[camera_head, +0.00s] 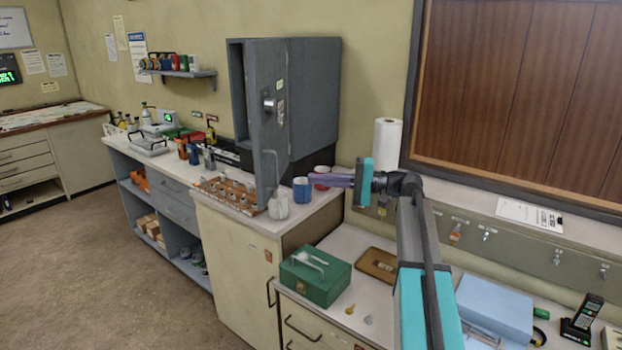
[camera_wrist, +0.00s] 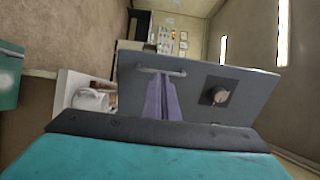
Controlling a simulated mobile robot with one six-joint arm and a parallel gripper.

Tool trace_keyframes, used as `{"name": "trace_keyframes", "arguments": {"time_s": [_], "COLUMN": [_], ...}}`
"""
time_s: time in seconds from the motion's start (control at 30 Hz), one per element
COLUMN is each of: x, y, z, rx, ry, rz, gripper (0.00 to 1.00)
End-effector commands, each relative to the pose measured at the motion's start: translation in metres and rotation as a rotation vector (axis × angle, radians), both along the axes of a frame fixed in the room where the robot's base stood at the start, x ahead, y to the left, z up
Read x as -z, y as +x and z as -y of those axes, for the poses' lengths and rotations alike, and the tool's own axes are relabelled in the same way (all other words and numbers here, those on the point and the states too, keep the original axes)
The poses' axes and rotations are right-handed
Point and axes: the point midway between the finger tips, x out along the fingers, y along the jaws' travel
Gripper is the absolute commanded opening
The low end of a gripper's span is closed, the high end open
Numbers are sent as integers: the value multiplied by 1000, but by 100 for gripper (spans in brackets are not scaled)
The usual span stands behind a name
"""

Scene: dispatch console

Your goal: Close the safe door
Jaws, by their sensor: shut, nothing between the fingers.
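The grey safe (camera_head: 318,95) stands on the cabinet top against the wall. Its door (camera_head: 265,130) is swung open towards the front left, leaving a strip of dark interior visible. The door's outer face carries a round dial and a bar handle. In the wrist view the door (camera_wrist: 190,80) fills the middle, with its dial (camera_wrist: 215,95) at right and its handle (camera_wrist: 160,71) above the fingertips. My gripper (camera_head: 314,181) is shut and empty, its purple fingers pointing left at the door's outer face. In the head view a gap separates them. The fingers also show in the wrist view (camera_wrist: 162,82).
A clear jar (camera_head: 278,206) and a tray of small items (camera_head: 225,194) stand near the door's lower edge. A green cash box (camera_head: 315,278) sits on the lower counter.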

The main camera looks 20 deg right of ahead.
Motion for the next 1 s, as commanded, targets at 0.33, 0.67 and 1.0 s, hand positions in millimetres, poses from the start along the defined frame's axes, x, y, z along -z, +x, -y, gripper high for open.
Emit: {"name": "trace_keyframes", "arguments": {"time_s": [0.33, 0.67, 1.0], "x": [-2, -2, -1], "y": [19, 39, 53], "z": [-41, -83, -112], "rx": [-1, -1, 2], "ry": [0, 0, 0], "rz": [-1, -1, -1], "gripper": [0, 0, 0]}}
